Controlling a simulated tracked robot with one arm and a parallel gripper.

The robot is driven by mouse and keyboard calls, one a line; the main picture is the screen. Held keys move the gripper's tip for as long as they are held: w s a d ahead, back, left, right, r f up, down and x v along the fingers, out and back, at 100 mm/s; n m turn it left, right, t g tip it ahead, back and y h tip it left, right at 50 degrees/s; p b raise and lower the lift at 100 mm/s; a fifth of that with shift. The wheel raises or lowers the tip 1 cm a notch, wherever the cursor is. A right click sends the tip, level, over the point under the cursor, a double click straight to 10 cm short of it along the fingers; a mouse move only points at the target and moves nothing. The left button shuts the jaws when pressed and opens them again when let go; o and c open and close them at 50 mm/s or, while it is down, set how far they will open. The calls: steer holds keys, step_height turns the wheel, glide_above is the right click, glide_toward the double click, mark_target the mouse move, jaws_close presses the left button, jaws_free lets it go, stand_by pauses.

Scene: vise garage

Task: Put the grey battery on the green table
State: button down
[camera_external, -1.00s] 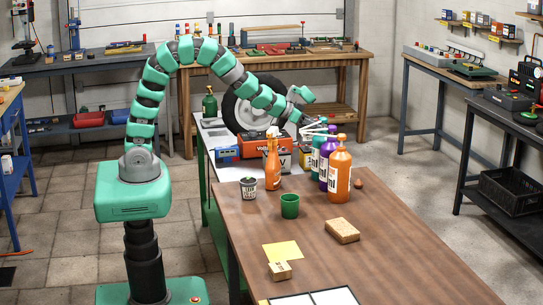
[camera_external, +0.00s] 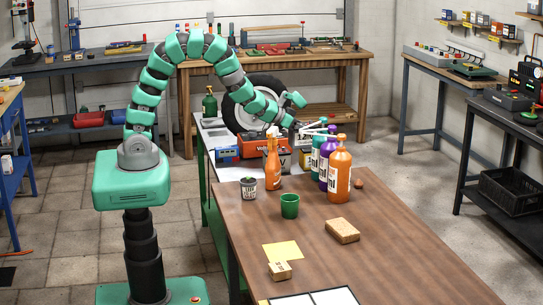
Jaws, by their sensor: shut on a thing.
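My gripper (camera_external: 322,127) is at the far end of the long table run, just behind and above the bottles. Its pale fingers point right. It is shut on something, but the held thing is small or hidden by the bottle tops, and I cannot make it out. The green table (camera_external: 211,205) has green sides and a pale top with papers, and stands behind the brown table. A dark grey box-shaped thing (camera_external: 285,157) shows partly behind the orange glass bottle. I cannot tell whether it is the grey battery.
An orange bottle (camera_external: 273,163), a purple bottle (camera_external: 325,165) and a large orange bottle (camera_external: 340,172) stand near the brown table's (camera_external: 390,235) far edge. An orange box (camera_external: 252,146) and a tire (camera_external: 240,115) are behind.

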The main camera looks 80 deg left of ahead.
mark_target(304, 125)
step_height(304, 125, up, 8)
steer(key=p, duration=0.7)
